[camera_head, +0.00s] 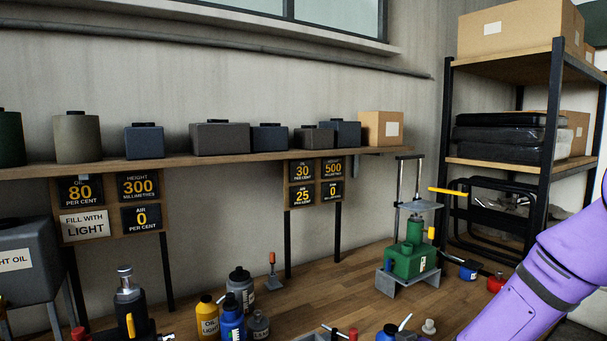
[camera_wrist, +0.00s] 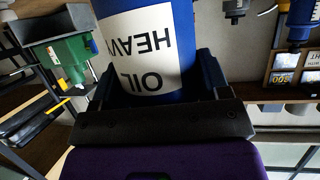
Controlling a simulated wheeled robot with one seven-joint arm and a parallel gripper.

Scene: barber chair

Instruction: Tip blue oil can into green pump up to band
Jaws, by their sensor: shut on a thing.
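The blue oil can (camera_wrist: 150,45) fills the middle of the wrist view; its white label reads OIL HEAVY, upside down as that whole view is. My gripper (camera_wrist: 158,78) is shut around the can, with a dark jaw on each side. The can's spout and far end are out of that view. The green pump (camera_head: 411,258) stands upright on a grey stand on the bench in the head view. It also shows in the wrist view (camera_wrist: 72,50), left of and apart from the can. The band and oil level are too small to make out. My gripper is not visible in the head view.
Several bottles, including a yellow one (camera_head: 207,316) and a blue one (camera_head: 232,318), stand at the bench's front left. A blue can with a white spout (camera_head: 388,332) is at the bottom edge. A shelving rack (camera_head: 552,130) stands right; bare bench (camera_head: 325,290) lies left of the pump.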

